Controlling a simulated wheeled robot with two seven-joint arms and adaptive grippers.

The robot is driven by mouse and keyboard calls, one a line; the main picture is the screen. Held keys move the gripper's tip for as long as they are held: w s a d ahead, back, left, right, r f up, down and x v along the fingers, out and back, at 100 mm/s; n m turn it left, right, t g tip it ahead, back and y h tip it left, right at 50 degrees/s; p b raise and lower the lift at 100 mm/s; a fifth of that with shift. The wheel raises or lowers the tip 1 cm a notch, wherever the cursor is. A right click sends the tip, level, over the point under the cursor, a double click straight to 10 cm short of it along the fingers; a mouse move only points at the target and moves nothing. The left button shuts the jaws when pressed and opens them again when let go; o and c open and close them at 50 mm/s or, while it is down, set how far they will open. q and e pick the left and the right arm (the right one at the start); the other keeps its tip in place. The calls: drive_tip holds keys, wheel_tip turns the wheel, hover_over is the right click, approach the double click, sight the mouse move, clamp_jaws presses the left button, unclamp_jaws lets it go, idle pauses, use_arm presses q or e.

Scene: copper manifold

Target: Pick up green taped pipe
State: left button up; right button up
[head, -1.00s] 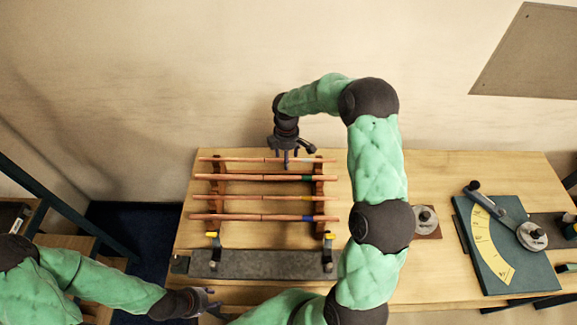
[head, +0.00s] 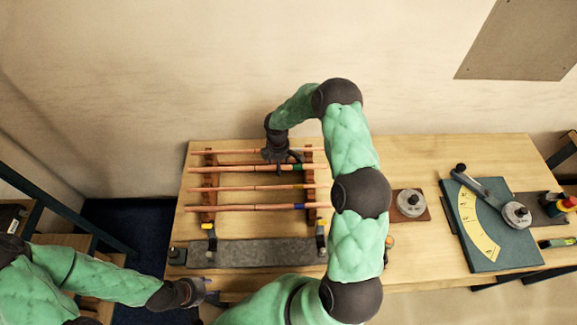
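The green taped pipe (head: 235,169) lies across the wooden rack, second from the back, with its green band near the right support. My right gripper (head: 280,163) is over the back two pipes, just left of the green band. Its dark fingers point down and hide part of the pipes. I cannot tell whether they are open or touch the pipe. My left gripper (head: 209,291) is low at the table's front left edge, away from the rack. Its fingers look apart and empty.
Other copper pipes lie parallel on the rack (head: 209,160), including one with a yellow band (head: 240,188) and one with a blue band (head: 240,207). A grey fixture bar (head: 255,252) lies in front. A bending gauge (head: 490,225) stands at right.

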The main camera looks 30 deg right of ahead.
drive_tip(key=shift+s, duration=0.1)
drive_tip(key=shift+c, duration=0.8)
clamp_jaws()
drive_tip(key=shift+r, duration=0.1)
